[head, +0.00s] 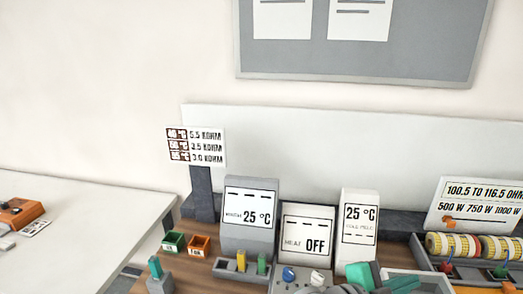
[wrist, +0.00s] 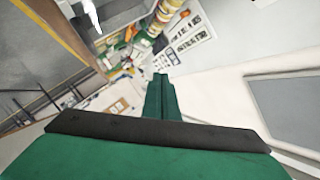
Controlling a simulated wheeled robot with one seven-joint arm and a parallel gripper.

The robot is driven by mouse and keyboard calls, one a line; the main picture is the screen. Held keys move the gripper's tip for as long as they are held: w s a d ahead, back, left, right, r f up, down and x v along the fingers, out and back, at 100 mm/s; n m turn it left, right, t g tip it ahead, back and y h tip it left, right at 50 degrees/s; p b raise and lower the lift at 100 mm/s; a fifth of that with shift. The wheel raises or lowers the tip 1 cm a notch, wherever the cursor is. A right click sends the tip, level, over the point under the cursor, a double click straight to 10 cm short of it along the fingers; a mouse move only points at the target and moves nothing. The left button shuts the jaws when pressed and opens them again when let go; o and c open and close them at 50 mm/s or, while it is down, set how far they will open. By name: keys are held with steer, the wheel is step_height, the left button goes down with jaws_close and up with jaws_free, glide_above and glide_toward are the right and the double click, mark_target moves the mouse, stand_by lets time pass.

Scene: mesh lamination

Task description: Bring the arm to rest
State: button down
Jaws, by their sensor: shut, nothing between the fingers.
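My gripper (wrist: 161,80) shows in the wrist view as a dark green pair of fingers pressed together, with nothing between them. It points away from the dark bar and green housing at the bottom of that view. The fingers are in the air, apart from the wall and the bench things behind them. In the head view, teal-green parts at the bottom edge, right of the middle, look like part of my arm, but I cannot tell which part. Most of the arm is out of view.
The wooden bench holds a grey display reading 25 °C (head: 249,216), a HEAT OFF display (head: 307,232), another 25 °C display (head: 359,225), green (head: 173,243) and orange (head: 199,245) bins, and a spool rack (head: 475,246). A white table (head: 90,210) stands left. A grey board (head: 430,60) hangs behind.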

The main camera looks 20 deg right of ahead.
steer(key=w+a+f+n+t+h, duration=0.1)
steer(key=w+a+f+n+t, duration=0.1)
steer(key=w+a+n+t, duration=1)
steer(key=s+a+f+n+t+y, duration=0.1)
steer(key=a+f+n+y, duration=0.2)
steer(key=a+f+n, duration=0.1)
steer(key=s+a+f+n+t+y, duration=0.2)
steer(key=a+f+n+y, duration=0.2)
steer(key=f, duration=0.3)
steer(key=s+a+f+n+t+y, duration=0.2)
steer(key=a+f+n+y, duration=0.2)
steer(key=a+f+n, duration=0.1)
steer(key=shift+s+a+f+n, duration=0.1)
steer(key=shift+a+f+n, duration=0.1)
steer(key=shift+a, duration=0.25)
steer(key=shift+s+a+f+n, duration=0.1)
steer(key=shift+a+n, duration=0.1)
steer(key=shift+a, duration=0.2)
steer(key=s+a+f+y, duration=0.3)
steer(key=s+a, duration=0.6)
steer(key=s, duration=0.1)
steer(key=s+a+f+g+y, duration=0.1)
steer(key=s+a+f, duration=0.3)
steer(key=s+a, duration=0.4)
steer(key=s+y, duration=0.1)
steer(key=s, duration=0.2)
steer(key=shift+a+f+n+y, duration=0.2)
steer(key=shift+a+n+y, duration=0.2)
